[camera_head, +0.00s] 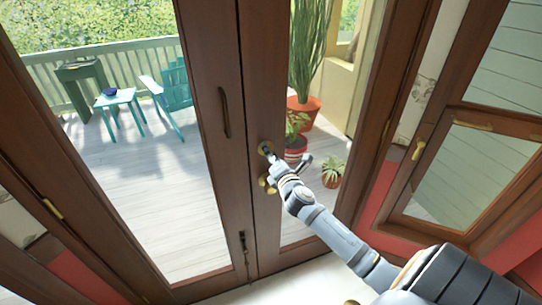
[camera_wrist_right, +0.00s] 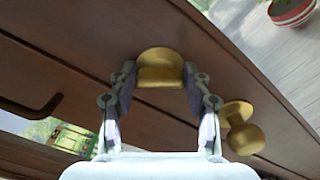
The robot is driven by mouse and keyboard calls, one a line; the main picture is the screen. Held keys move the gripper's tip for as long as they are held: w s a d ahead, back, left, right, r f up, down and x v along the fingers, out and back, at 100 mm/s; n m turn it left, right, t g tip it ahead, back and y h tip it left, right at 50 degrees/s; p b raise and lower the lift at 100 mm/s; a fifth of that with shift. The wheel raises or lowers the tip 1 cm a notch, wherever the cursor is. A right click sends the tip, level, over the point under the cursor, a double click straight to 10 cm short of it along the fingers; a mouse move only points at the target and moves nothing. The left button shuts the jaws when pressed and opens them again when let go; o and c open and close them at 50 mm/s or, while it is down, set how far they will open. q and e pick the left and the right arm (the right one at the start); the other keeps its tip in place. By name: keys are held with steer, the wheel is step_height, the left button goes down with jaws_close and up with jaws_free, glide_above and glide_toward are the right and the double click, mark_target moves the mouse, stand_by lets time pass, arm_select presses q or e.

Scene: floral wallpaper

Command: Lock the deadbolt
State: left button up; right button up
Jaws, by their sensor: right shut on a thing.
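The brass deadbolt (camera_head: 265,147) sits on the brown wooden door (camera_head: 267,80), above the door knob (camera_head: 266,184). My right gripper (camera_head: 271,157) reaches it from the lower right. In the right wrist view the round brass deadbolt (camera_wrist_right: 160,68) lies between the fingertips of my right gripper (camera_wrist_right: 160,92), which is shut on it. The thumb-turn's angle is hidden from view. The brass knob (camera_wrist_right: 245,130) shows to the right of the fingers, apart from them. My left gripper is not in view.
The neighbouring glass door has a dark pull handle (camera_head: 225,113) and a bolt (camera_head: 244,245) near the bottom. An angled window (camera_head: 465,160) stands at right. Through the glass are a deck, a teal chair (camera_head: 170,88) and potted plants.

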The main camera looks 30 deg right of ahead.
steer(key=shift+m+b, duration=0.95)
steer(key=shift+m, duration=2.25)
steer(key=o, duration=1.2)
steer(key=shift+d+m, duration=0.15)
steer(key=shift+m, duration=0.15)
steer(key=shift+c, duration=0.2)
steer(key=shift+f, duration=0.1)
steer(key=v, duration=1.2)
steer(key=shift+s+d, duration=0.1)
steer(key=shift+s, duration=0.05)
